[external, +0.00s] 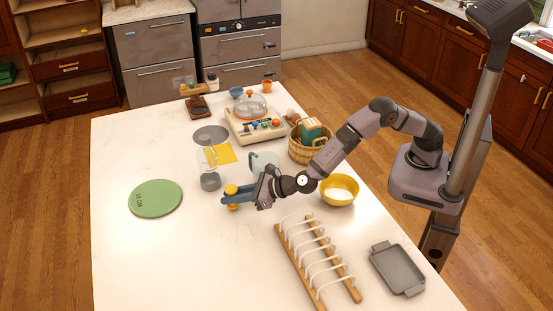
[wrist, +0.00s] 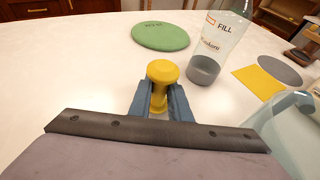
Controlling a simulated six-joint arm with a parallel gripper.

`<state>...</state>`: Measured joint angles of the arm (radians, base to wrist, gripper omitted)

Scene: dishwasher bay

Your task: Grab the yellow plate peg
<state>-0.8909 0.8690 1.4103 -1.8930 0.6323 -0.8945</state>
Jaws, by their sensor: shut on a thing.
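The yellow plate peg (wrist: 162,75) is a knobbed yellow piece standing between the two blue fingers in the wrist view. It also shows in the external view (external: 231,189), at the left end of my gripper. My gripper (wrist: 160,100) is shut on the peg, with one finger on each side of its narrow middle. In the external view my gripper (external: 232,198) is low over the white counter. The peg's lower end is partly hidden by the fingers, and I cannot tell whether it touches the counter.
A green round disc (external: 155,198) lies to the left. A clear container with a grey base (external: 210,182) stands just behind the gripper, and a clear pitcher (external: 265,162) is close by. A yellow bowl (external: 339,190) and wooden rack (external: 316,262) are to the right. The front-left counter is clear.

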